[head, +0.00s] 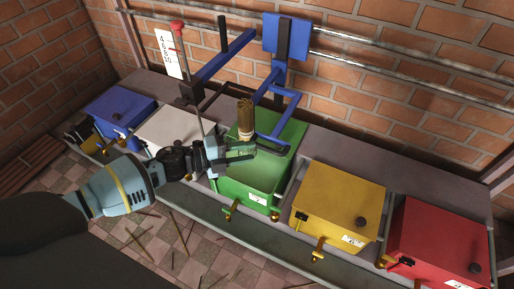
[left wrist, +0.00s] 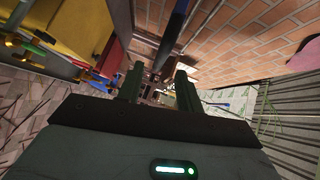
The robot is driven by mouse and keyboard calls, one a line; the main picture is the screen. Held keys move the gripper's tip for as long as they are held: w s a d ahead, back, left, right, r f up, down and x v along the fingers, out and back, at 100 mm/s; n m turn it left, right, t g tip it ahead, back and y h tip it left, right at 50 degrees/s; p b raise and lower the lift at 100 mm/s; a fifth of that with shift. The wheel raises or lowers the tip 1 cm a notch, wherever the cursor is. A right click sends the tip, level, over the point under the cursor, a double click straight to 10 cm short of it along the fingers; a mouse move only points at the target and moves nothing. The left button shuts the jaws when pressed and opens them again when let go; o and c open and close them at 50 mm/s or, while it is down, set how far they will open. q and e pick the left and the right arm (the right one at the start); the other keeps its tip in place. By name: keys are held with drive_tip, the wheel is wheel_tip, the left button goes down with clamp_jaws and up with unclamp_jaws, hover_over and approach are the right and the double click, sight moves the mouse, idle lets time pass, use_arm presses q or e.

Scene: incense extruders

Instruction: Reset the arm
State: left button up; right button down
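My left arm comes in from the left in the head view. Its gripper (head: 240,152) is over the front left part of the green box (head: 255,180). In the left wrist view its two dark green fingers (left wrist: 160,85) stand apart, with no held object visible between them. A brown cylinder (head: 245,118) stands upright at the green box, just behind the gripper. I cannot tell whether the gripper touches the box or the cylinder. My right gripper is not in view.
A blue lever frame (head: 280,85) stands behind the green box. A thin rod with a red knob (head: 177,25) rises at left. White (head: 175,128), blue (head: 120,108), yellow (head: 340,200) and red (head: 440,240) boxes line the bench. Thin sticks lie on the tiled floor.

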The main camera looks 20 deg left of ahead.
use_arm(q)
drive_tip(key=shift+s+a+r, duration=0.1)
drive_tip(key=shift+s+a, duration=0.35)
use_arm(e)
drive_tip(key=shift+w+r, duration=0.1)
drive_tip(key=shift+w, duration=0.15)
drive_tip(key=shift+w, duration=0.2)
